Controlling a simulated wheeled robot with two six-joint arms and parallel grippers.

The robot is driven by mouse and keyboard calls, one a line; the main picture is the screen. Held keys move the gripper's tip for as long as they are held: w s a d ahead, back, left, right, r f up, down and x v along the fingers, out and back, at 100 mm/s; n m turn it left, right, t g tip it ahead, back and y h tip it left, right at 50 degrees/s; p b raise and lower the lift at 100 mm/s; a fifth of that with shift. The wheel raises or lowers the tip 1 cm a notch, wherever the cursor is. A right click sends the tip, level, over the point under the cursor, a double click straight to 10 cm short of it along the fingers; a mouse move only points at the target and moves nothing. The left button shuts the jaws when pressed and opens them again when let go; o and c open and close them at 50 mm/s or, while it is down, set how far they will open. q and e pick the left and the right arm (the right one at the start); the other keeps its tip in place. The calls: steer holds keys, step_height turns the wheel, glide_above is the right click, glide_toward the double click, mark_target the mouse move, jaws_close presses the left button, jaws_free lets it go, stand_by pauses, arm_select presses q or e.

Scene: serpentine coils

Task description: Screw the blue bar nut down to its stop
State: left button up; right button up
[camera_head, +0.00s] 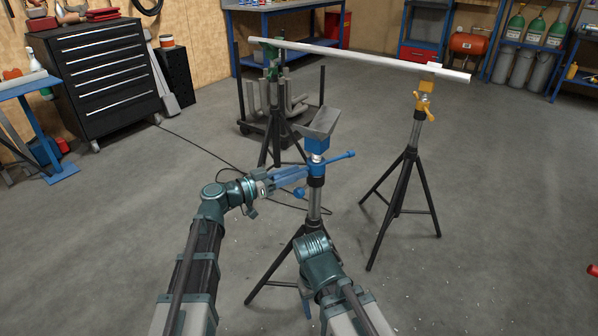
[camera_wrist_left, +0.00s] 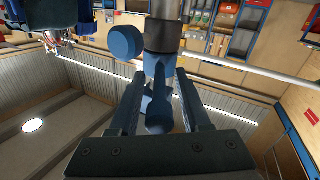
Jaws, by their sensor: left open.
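The blue bar nut (camera_head: 316,169) sits on the upright post of the near stand (camera_head: 314,205), below its grey V-shaped head (camera_head: 322,119). One bar points to the right and a knobbed end shows lower left. My left gripper (camera_head: 290,176) reaches in from the left, close to the nut. In the left wrist view the open fingers (camera_wrist_left: 160,105) stand on either side of one blue bar (camera_wrist_left: 157,122), with gaps visible. A round blue knob (camera_wrist_left: 125,42) shows outside them. My right arm is at the bottom middle; its fingertips cannot be made out clearly.
A long pale pipe (camera_head: 350,54) rests on a green-topped stand (camera_head: 272,64) and a yellow-topped stand (camera_head: 423,100) behind. A cart (camera_head: 262,127) of pipe pieces stands behind the near stand. A cable lies on the floor. Open floor lies right.

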arm_select(q)
steer(key=shift+x, duration=0.9)
jaws_close()
stand_by(0.9)
